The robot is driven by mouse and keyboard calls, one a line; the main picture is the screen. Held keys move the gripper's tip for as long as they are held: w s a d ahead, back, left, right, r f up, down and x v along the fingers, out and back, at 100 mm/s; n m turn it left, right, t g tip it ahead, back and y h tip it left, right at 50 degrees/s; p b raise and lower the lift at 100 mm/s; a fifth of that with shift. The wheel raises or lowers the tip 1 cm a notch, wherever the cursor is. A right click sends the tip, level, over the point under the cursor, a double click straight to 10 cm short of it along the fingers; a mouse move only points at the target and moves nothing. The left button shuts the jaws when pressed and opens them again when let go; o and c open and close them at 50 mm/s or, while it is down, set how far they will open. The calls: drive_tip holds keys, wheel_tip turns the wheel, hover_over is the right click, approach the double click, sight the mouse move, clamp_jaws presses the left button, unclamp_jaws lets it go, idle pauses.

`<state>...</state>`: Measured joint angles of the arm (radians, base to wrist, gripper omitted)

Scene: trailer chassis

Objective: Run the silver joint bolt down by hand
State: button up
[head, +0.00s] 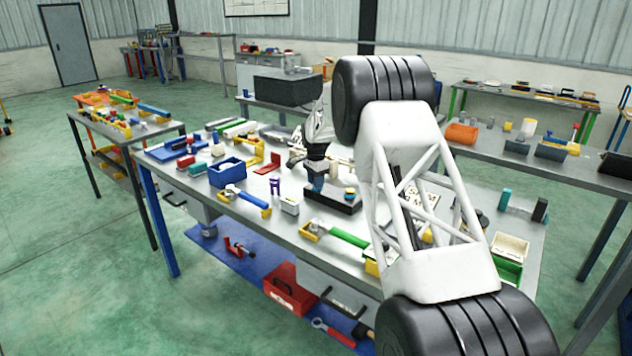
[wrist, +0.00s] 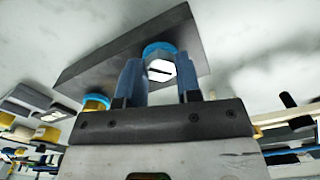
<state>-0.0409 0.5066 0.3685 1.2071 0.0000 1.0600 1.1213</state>
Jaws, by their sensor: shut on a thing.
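In the wrist view my gripper (wrist: 160,76) has its two blue-grey fingers on either side of the silver joint bolt (wrist: 159,69), shut on it. The bolt has a slotted head and sits at a blue collar (wrist: 158,48) on the dark chassis block (wrist: 105,61). How deep the bolt sits is hidden. A second blue collar with a brass-coloured part (wrist: 96,103) is on the same block, to the left. In the head view my gripper (head: 316,184) is at the dark block (head: 336,203) on the bench; the bolt is hidden there.
The grey bench (head: 290,235) is crowded. A blue bin (head: 227,172), a purple part (head: 275,187) and a small grey-white box (head: 289,205) stand left of the block. A green-handled tool (head: 345,237) lies in front. My white arm link covers much of the right side.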

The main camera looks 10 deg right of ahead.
drive_tip(key=shift+w+r+m, duration=0.15)
drive_tip(key=shift+r+m, duration=0.15)
drive_tip(key=shift+m, duration=0.9)
drive_tip(key=o, duration=0.7)
drive_tip(key=shift+o, duration=1.1)
drive_tip(key=shift+f, duration=0.15)
drive_tip(key=shift+r, duration=3.9)
